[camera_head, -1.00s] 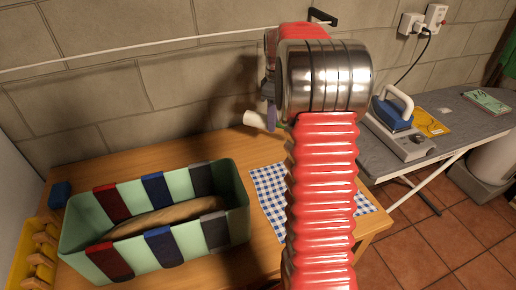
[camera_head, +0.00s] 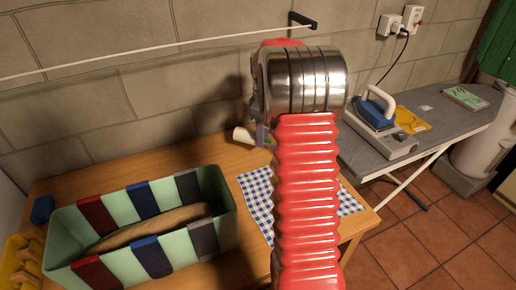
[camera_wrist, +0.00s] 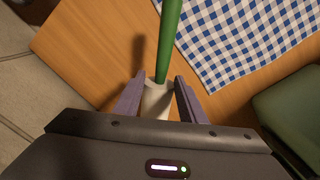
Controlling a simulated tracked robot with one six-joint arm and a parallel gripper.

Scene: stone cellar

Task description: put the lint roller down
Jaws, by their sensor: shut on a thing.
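The lint roller has a white roll and a green handle. Its white end (camera_head: 242,134) sticks out left of my gripper, low over the back of the wooden table (camera_head: 170,162). In the wrist view the green handle (camera_wrist: 168,40) runs upward from between the fingers. My gripper (camera_wrist: 160,86) is shut on the lint roller near its white part (camera_wrist: 157,102). In the head view my gripper (camera_head: 260,134) is mostly hidden behind my arm. I cannot tell whether the roller touches the table.
A blue-and-white checked cloth (camera_head: 257,196) lies on the table, partly behind my arm. A green crate (camera_head: 218,188) with coloured bands stands at left, a blue block (camera_head: 42,209) beside it. An ironing board (camera_head: 455,125) with an iron (camera_head: 372,110) is at right. Bare wood shows behind the crate.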

